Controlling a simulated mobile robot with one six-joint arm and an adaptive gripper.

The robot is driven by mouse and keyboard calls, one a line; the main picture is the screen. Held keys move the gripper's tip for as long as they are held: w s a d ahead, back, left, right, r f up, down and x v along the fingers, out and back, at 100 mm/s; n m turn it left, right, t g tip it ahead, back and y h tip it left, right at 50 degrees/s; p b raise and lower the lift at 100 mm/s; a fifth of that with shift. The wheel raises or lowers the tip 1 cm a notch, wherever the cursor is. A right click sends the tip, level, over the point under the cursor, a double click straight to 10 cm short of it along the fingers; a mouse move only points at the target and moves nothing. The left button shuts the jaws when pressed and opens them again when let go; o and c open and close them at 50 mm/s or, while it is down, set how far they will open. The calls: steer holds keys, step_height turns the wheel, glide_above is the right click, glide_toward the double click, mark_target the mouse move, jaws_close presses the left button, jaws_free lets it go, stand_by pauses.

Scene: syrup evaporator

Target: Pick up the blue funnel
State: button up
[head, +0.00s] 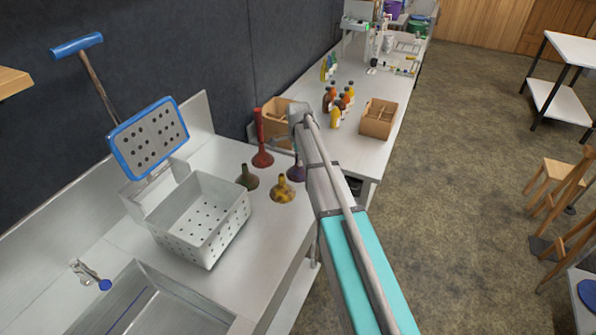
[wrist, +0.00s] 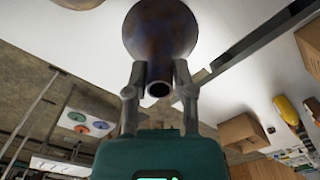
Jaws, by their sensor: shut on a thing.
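The blue funnel (wrist: 160,28) shows in the wrist view as a dark, blue-brown funnel with its round spout end facing the camera. My gripper (wrist: 159,75) is shut on its spout, one finger on each side. In the head view a dark purple-blue funnel (head: 296,171) shows at the counter's right end, partly hidden behind my arm. My gripper's fingers are hidden there. Whether the funnel touches the counter cannot be told.
A red funnel (head: 262,155), a green one (head: 248,178) and a yellow one (head: 283,189) stand close by on the counter. A perforated white basket (head: 202,225) is to the left. Bottles (head: 336,100) and a cardboard box (head: 379,119) stand on the white table beyond.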

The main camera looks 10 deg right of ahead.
jaws_close()
steer(key=shift+r, duration=0.15)
step_height(320, 180, up, 3)
steer(key=p, duration=0.3)
steer(key=s+a+r+p, duration=0.2)
steer(key=s+r+p, duration=0.7)
steer(key=s, duration=0.5)
steer(key=shift+a+r+p, duration=0.15)
steer(key=shift+r+p, duration=0.2)
steer(key=shift+p, duration=0.15)
steer(key=shift+w, duration=0.1)
